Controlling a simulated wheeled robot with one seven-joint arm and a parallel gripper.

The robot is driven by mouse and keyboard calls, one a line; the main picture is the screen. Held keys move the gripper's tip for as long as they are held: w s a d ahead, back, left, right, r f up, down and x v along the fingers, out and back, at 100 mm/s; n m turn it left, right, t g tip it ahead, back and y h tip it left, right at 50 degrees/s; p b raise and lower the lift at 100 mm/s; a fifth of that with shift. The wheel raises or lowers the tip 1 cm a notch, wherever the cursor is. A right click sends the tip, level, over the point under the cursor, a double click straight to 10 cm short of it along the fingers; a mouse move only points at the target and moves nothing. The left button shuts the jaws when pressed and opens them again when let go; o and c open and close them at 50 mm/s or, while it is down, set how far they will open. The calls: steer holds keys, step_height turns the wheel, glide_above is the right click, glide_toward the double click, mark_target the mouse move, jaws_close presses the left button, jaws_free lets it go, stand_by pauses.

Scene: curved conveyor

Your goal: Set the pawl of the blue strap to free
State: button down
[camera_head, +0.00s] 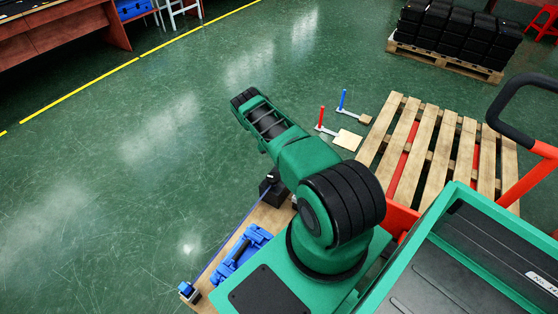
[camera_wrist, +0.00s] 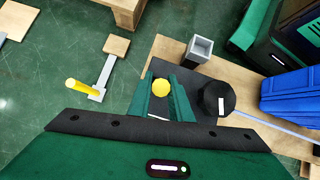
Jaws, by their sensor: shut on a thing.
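My gripper (camera_wrist: 163,97) shows in the wrist view, its green fingers closed around a yellow round knob (camera_wrist: 161,87). The knob sits at a dark ratchet base with a black drum (camera_wrist: 213,98) to its right; the drum has a white mark. The pawl's exact setting cannot be told. The blue strap (camera_wrist: 268,126) runs from the drum to the right. In the head view the strap (camera_head: 232,238) stretches from the dark ratchet (camera_head: 270,184) to a blue end piece (camera_head: 187,290). My arm hides my gripper and the knob there.
A blue case (camera_head: 240,252) lies beside the strap. A grey square tube (camera_wrist: 201,48) stands close behind the drum. A yellow post (camera_wrist: 84,89) stands left of my gripper. Red (camera_head: 321,117) and blue (camera_head: 342,99) posts stand near the wooden pallet (camera_head: 402,146). Left floor is clear.

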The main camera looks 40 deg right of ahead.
steer(key=shift+w+d+r+g, duration=0.1)
steer(key=shift+w+d+g, duration=0.2)
steer(key=shift+w+g, duration=0.3)
stand_by(0.5)
steer(key=c, duration=1.6)
jaws_free()
steer(key=shift+s+a, duration=0.1)
steer(key=shift+a, duration=0.05)
steer(key=r, duration=0.4)
steer(key=shift+w+a, duration=0.1)
steer(key=shift+w, duration=0.1)
steer(key=a+r, duration=0.2)
steer(key=a, duration=0.1)
steer(key=a+r, duration=0.2)
steer(key=a, duration=0.2)
steer(key=a+r, duration=0.2)
steer(key=a, duration=0.2)
steer(key=shift+s+a+r, duration=0.25)
steer(key=shift+s+r, duration=0.05)
steer(key=shift+s, duration=0.15)
